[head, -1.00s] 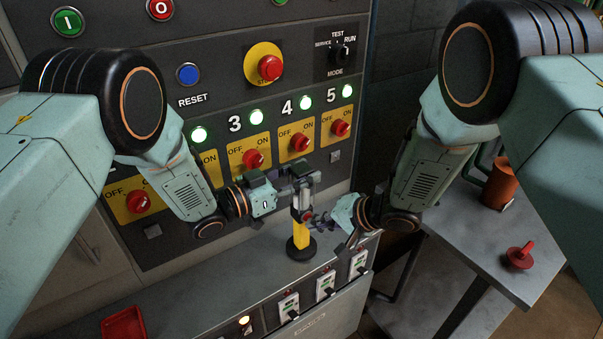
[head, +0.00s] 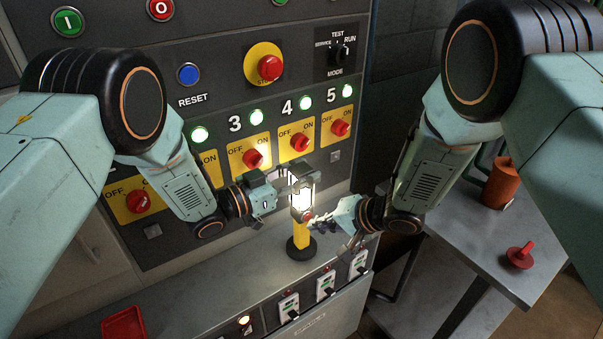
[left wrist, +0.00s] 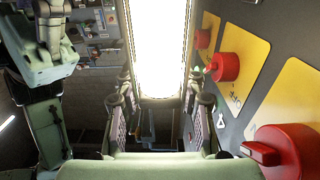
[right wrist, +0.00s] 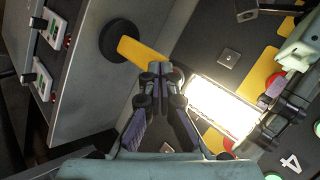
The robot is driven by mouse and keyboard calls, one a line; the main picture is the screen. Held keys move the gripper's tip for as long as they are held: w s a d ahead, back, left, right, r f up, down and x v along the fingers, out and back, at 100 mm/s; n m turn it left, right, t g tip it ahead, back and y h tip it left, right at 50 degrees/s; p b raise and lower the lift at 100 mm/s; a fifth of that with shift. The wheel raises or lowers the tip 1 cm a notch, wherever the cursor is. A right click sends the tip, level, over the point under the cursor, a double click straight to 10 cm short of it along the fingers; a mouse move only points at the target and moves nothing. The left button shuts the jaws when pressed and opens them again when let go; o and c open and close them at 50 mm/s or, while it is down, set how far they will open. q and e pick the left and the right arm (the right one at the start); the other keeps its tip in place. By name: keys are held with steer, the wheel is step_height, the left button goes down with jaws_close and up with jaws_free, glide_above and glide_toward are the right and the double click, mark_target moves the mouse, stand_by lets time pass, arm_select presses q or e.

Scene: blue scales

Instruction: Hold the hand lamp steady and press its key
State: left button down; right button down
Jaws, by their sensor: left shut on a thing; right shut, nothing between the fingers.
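The hand lamp (head: 301,196) stands upright on its black round base on the grey ledge, with a yellow handle and a brightly glowing head. My left gripper (head: 284,188) is shut on the lamp head from the left; the glowing head fills the top of the left wrist view (left wrist: 160,45). My right gripper (head: 318,220) is shut and empty, its tips at the red key (head: 307,216) on the lamp's right side. In the right wrist view the shut fingertips (right wrist: 160,70) lie over the lamp between handle and glowing head, and hide the key.
The control panel with red rotary switches (head: 301,142) rises just behind the lamp. Sockets with plugs (head: 325,285) line the ledge's front. A red tray (head: 124,323) lies front left. A side table (head: 478,235) at right bears an orange cylinder (head: 501,183) and a red knob-shaped thing (head: 520,256).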

steer(key=s+d, duration=0.3)
steer(key=s, duration=0.2)
steer(key=shift+d, duration=0.2)
stand_by(0.5)
arm_select(q)
steer(key=c, duration=0.7)
jaws_free()
steer(key=shift+c, duration=0.2)
